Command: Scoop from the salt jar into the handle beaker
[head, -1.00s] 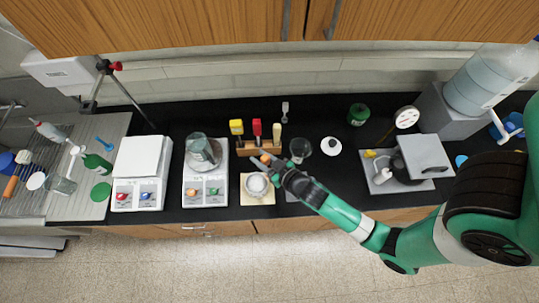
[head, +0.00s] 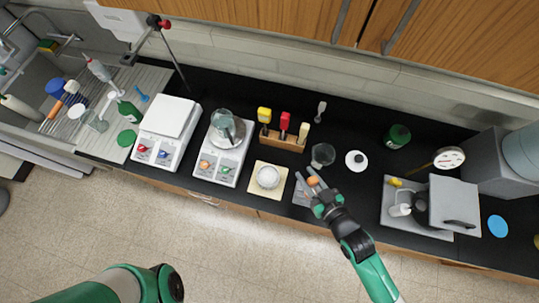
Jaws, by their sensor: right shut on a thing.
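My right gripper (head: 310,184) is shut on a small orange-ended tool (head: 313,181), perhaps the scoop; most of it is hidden. It is over the counter's front part, just below a small glass jar (head: 322,155), perhaps the salt jar. A white lid with a dark knob (head: 356,160) lies right of that jar. A clear glass beaker (head: 223,120) stands on the right-hand balance; I cannot tell if it has a handle. A white bowl (head: 268,176) sits on a yellowish mat, left of the gripper. My left gripper is out of view.
A wooden rack (head: 282,141) holds yellow, red and cream-handled tools behind the bowl. Another balance (head: 170,128) stands at left. A green jar (head: 397,136) and a grey apparatus (head: 455,207) are at right. The black counter is clear between the lid and the green jar.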

